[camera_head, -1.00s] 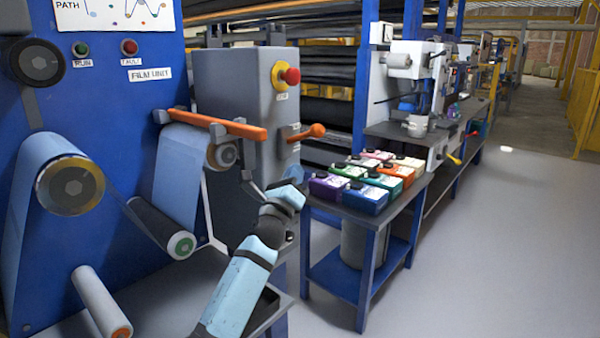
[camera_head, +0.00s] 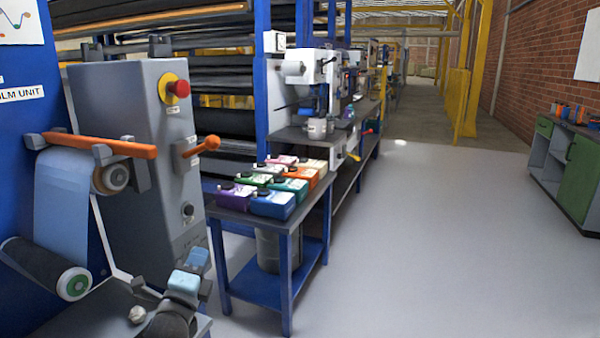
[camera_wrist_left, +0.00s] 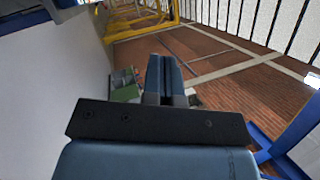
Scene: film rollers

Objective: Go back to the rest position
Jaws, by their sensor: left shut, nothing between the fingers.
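My left gripper (camera_head: 197,260) shows low in the head view, in front of the grey cabinet, pointing away from me. In the left wrist view its two blue fingers (camera_wrist_left: 165,76) are together with nothing between them. The blue film unit (camera_head: 20,150) stands at the left, partly cut off. The gripper is apart from the film and rollers. My right gripper is not in view.
A grey cabinet (camera_head: 118,130) carries a red stop button (camera_head: 178,89) and an orange lever (camera_head: 203,146). A blue-legged table (camera_head: 300,228) beyond it holds several coloured bottles. A green-fronted cabinet (camera_head: 581,170) stands far right. Open grey floor (camera_head: 440,250) lies between.

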